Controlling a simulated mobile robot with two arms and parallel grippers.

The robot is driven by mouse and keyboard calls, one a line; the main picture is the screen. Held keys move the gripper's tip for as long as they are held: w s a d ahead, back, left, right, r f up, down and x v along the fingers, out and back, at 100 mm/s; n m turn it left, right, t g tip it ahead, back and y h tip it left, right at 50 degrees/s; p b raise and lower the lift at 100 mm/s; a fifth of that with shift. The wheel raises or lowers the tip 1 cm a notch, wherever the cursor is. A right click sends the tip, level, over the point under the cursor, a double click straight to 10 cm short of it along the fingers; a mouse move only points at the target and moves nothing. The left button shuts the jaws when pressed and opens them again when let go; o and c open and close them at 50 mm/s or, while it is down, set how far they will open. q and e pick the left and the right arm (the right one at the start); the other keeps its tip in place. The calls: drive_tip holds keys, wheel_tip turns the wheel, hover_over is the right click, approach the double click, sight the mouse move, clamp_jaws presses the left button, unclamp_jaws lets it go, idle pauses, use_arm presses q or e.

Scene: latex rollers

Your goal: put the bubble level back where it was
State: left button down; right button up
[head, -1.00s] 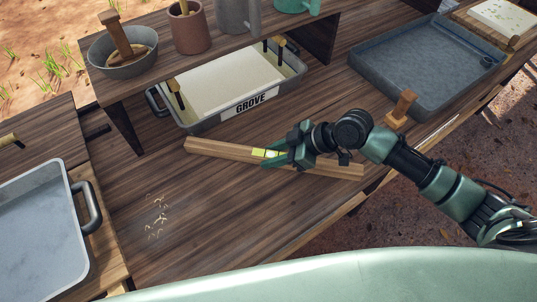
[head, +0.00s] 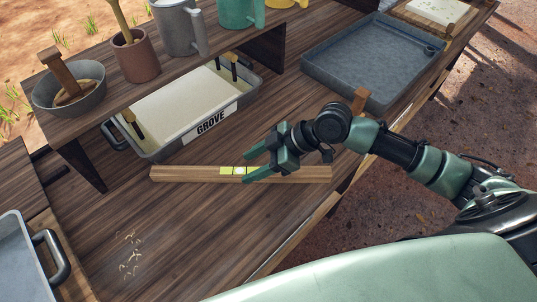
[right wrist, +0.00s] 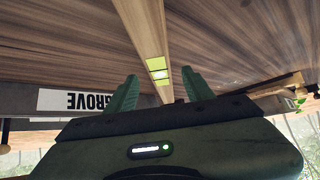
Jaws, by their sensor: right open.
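The bubble level (head: 195,174) is a long wooden bar with yellow-green vial windows near its middle. It lies on the dark wooden bench, in front of the tray marked GROVE. My right gripper (head: 250,167) is open at the middle of the bar, beside the vial windows. In the right wrist view, the level (right wrist: 148,30) runs in line between the two spread green fingers (right wrist: 161,88), with a gap on each side. My left gripper is out of view.
The GROVE tray (head: 168,146) sits under a raised shelf (head: 160,85) holding a bowl (head: 40,98), a brown pot (head: 136,62) and jugs. A grey-blue tray (head: 350,85) is at the back right. Shavings (head: 130,255) lie front left; bench around them is clear.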

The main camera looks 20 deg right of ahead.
drive_tip(key=v, duration=0.7)
drive_tip(key=shift+s+d+r+b, duration=0.1)
drive_tip(key=shift+d+b, duration=0.05)
drive_tip(key=shift+b, duration=0.15)
idle(1.0)
